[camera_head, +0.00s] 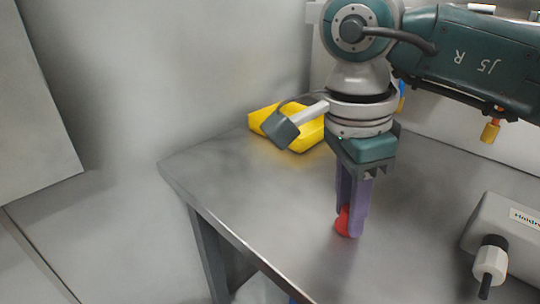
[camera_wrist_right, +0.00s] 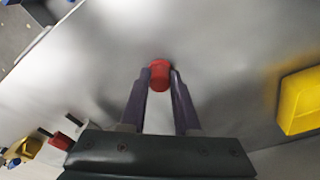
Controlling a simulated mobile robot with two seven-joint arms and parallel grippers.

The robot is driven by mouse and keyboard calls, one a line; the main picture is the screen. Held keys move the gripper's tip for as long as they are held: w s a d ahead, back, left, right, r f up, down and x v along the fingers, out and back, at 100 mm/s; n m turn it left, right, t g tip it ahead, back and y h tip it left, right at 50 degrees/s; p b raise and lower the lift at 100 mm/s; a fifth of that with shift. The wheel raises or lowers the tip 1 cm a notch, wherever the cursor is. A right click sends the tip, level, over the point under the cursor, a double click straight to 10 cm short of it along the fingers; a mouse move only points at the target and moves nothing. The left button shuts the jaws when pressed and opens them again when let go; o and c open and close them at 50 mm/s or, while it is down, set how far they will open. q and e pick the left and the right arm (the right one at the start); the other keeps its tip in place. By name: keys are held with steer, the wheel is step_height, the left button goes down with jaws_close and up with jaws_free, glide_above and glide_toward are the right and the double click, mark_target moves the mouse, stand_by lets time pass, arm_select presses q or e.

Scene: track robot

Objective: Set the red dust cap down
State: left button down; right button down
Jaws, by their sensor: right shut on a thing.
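The red dust cap (camera_head: 342,221) is between the fingertips of my right gripper (camera_head: 350,228), low over the grey metal table (camera_head: 270,215). The gripper points straight down and is shut on the cap. In the right wrist view the red cap (camera_wrist_right: 159,74) sits between the two purple fingers of my right gripper (camera_wrist_right: 160,84). I cannot tell whether the cap touches the table top. My left gripper is not in view.
A yellow bin (camera_head: 302,138) stands at the back left of the table. A grey labelled device with a connector (camera_head: 490,258) is at the right. An orange-yellow item (camera_head: 490,130) shows at the back wall. The table around the cap is clear.

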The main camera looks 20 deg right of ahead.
steer(key=shift+f, duration=0.2)
steer(key=c, duration=0.6)
jaws_free()
steer(key=shift+r, duration=0.1)
steer(key=shift+r, duration=0.2)
steer(key=r, duration=0.4)
steer(key=a+r+p, duration=0.1)
steer(key=r, duration=0.6)
steer(key=shift+w+a+r+p, duration=0.1)
steer(key=shift+a+r+p, duration=0.1)
steer(key=shift+r+p, duration=0.15)
